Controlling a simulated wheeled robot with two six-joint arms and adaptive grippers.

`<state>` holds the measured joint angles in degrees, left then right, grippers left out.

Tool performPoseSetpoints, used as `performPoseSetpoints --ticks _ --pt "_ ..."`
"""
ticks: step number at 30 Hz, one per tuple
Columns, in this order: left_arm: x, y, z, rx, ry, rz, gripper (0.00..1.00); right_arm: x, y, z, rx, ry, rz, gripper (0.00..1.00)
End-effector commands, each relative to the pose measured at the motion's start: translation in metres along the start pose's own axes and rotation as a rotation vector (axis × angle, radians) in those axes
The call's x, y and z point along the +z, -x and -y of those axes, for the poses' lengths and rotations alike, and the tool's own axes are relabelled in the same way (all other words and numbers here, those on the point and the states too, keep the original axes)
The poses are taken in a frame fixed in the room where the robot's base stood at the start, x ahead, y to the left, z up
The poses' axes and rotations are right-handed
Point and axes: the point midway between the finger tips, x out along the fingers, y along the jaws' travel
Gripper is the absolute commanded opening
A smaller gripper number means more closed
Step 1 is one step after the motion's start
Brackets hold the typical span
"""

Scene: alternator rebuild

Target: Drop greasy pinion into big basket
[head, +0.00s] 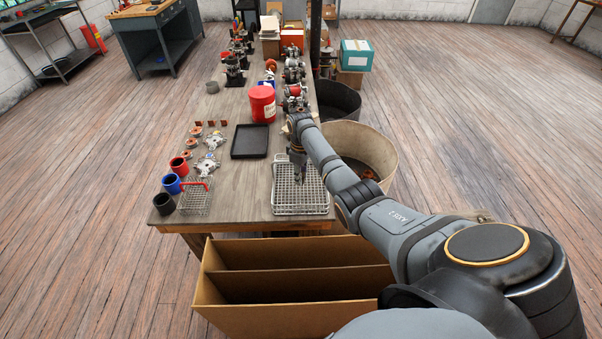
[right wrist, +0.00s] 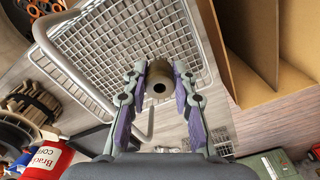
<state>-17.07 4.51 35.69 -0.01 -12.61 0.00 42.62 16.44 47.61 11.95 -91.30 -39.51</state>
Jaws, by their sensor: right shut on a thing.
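The big wire basket (head: 301,208) stands at the near right part of the workbench. It also shows in the right wrist view (right wrist: 100,38), beneath my gripper. My right gripper (head: 299,178) points down over this basket. In the right wrist view its fingers (right wrist: 159,84) are shut on the pinion (right wrist: 160,72), a dull brownish round part with a dark hole in its end. The pinion lies in front of the basket's mesh in that view; its exact height above it is hard to tell. My left gripper is not in view.
A small wire basket (head: 194,203) with a red handle stands near the black, blue and red cups. A black tray (head: 250,142) and red canister (head: 262,104) lie farther back. A divided cardboard box (head: 290,318) is at the bench's near edge; a round bin (head: 375,142) stands right.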

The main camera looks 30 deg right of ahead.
Motion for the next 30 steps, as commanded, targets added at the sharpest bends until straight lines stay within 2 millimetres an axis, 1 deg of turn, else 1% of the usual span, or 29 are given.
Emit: performPoseSetpoints --ticks 1,2,5,9,15,23,24,28,29,30 --pt "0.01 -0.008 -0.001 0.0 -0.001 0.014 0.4 0.0 -0.01 0.0 0.0 0.0 0.0 0.0" --pt "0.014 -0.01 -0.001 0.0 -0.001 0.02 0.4 0.0 -0.013 0.0 -0.001 0.0 0.0 0.0" --pt "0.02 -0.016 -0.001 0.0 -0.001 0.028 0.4 0.0 -0.023 0.0 0.0 0.0 0.0 0.0" --pt "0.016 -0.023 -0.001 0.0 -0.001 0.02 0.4 -0.001 -0.034 0.0 0.0 0.0 -0.001 0.0" --pt "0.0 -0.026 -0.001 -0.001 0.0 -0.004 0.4 -0.001 -0.039 0.0 0.0 0.001 -0.001 0.0" --pt "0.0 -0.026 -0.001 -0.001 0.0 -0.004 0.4 -0.001 -0.039 0.0 0.0 0.0 -0.001 0.0" --pt "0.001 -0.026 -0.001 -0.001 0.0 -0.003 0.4 -0.001 -0.039 0.0 0.0 0.0 -0.001 0.32" --pt "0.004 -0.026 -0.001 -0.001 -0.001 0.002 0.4 0.0 -0.039 0.0 0.0 0.0 0.0 0.5" --pt "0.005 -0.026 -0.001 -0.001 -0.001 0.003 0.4 0.0 -0.039 0.0 0.0 0.0 0.0 0.53" --pt "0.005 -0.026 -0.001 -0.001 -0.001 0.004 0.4 0.0 -0.039 0.0 0.0 0.0 0.0 0.53"
